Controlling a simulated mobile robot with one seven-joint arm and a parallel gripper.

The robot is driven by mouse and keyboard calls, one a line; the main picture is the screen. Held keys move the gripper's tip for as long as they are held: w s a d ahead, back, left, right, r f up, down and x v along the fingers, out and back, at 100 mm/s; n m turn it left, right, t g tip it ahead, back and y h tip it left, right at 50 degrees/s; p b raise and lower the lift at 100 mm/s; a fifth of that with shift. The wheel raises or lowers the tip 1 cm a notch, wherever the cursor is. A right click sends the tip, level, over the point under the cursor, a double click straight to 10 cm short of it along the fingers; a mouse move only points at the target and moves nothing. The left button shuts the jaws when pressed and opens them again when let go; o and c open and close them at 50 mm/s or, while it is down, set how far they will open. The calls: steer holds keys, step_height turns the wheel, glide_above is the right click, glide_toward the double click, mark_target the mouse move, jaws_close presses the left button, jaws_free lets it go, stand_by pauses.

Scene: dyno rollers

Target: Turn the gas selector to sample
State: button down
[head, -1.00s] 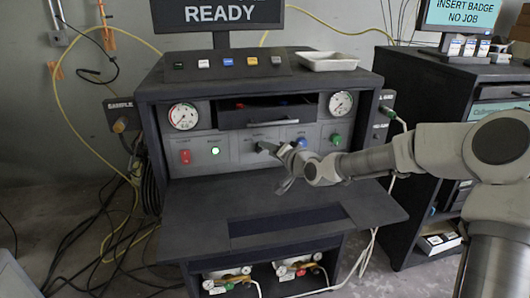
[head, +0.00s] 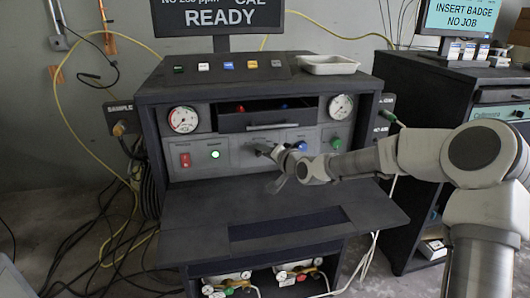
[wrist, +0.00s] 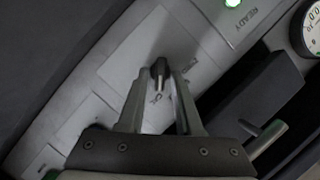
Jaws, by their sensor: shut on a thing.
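The gas selector is a small dark lever knob (wrist: 159,72) on a pale grey plate (wrist: 172,32) of the front panel. In the wrist view, my gripper (wrist: 161,78) has a finger on each side of the knob and is shut on it. The lever lies roughly along the fingers, with a small mark beside it. In the head view, my gripper (head: 268,151) is at the middle of the panel, and the selector is mostly hidden behind it. The label text around the selector is too small to read, so its setting cannot be told.
A red switch (head: 185,160) and lit green lamp (head: 215,155) are left of the gripper; a blue knob (head: 300,146) and green knob (head: 335,143) are right. A drawer (head: 265,118) juts out above. A shelf (head: 190,215) extends below.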

steer(key=shift+n, duration=0.3)
steer(key=n+h+b, duration=0.2)
steer(key=shift+a+n+b, duration=0.3)
steer(key=shift+b, duration=0.05)
steer(key=n+b, duration=0.1)
steer(key=n+h+b, duration=0.1)
steer(key=b, duration=0.1)
steer(key=n+h+b, duration=0.1)
steer(key=shift+s+a+r+b, duration=0.15)
steer(key=shift+a+r+b, duration=0.1)
steer(key=shift+b, duration=0.1)
steer(key=shift+n+h, duration=0.3)
steer(key=shift+n, duration=0.1)
steer(key=c, duration=0.9)
jaws_free()
